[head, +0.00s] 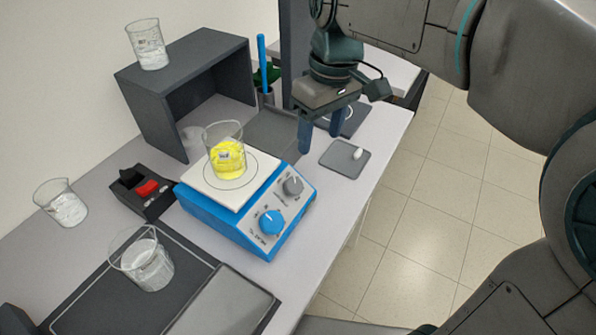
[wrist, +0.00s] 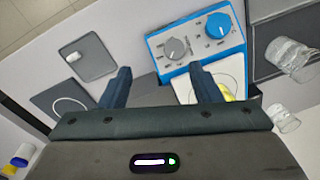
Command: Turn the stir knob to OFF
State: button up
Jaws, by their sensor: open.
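A blue stirrer hotplate (head: 268,236) stands on the bench with a white top plate. Its sloped front panel has a grey knob (head: 292,186) and a blue knob (head: 271,222). Both knobs also show in the wrist view, the grey one (wrist: 175,48) left of the blue one (wrist: 218,25). The panel lettering is too small to read, so I cannot tell which knob is the stir knob. A beaker of yellow liquid (head: 228,160) stands on the plate. My gripper (head: 321,138) is open and empty, above the bench beyond the hotplate, apart from both knobs.
A small grey pad (head: 336,165) with a white piece lies near the bench edge. A dark open shelf (head: 180,80) carries a beaker (head: 147,45). A black box with a red switch (head: 143,190) and beakers (head: 62,203) (head: 143,258) stand left of the hotplate.

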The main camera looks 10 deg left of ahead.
aim_at(295, 185)
jog(key=shift+n, duration=0.8)
jog(key=a+f, duration=0.1)
jog(key=f, duration=0.3)
jog(key=a+f, duration=0.2)
jog(key=f, duration=0.2)
jog(key=s+a+f, duration=0.1)
jog(key=f, duration=0.4)
jog(key=shift+s+a, duration=0.1)
jog(key=shift+a, duration=0.05)
jog(key=shift+b, duration=0.3)
jog(key=c, duration=1)
